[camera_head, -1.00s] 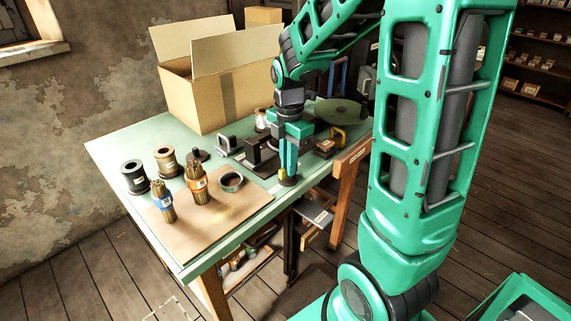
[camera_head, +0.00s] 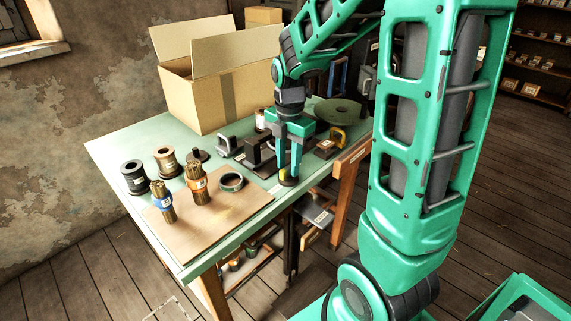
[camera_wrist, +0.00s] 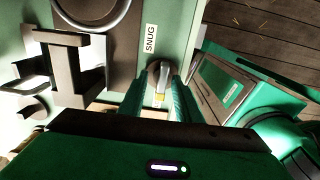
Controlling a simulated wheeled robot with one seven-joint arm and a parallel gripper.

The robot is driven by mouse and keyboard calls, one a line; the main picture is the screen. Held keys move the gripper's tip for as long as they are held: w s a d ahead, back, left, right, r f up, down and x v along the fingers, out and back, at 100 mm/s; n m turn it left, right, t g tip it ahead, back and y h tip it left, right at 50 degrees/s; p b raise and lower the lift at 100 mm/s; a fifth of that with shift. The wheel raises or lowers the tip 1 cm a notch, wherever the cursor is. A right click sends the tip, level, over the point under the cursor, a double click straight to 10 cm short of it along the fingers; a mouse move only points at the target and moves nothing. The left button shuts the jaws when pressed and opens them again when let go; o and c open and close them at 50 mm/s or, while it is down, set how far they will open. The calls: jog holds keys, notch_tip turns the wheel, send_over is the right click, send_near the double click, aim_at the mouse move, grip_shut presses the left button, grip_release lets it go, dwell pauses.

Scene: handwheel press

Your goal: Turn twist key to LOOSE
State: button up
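The twist key (camera_wrist: 160,75) is a small grey knob on a round base with a pale yellow mark. My gripper (camera_head: 289,170) points down over the key. Its two green fingers stand apart, one on each side of the key in the wrist view (camera_wrist: 157,90), with gaps visible. The key's lower part is partly hidden by my gripper.
A dark press-like fixture (camera_head: 258,152) stands close behind my gripper. A cardboard box (camera_head: 212,98) stands at the back. The space off the front edge is clear.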

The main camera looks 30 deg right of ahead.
aim_at(288, 166)
jog(key=shift+s+a, duration=0.1)
notch_tip(288, 166, up, 11)
jog(key=shift+f, duration=0.2)
dwell(0.5)
dwell(0.4)
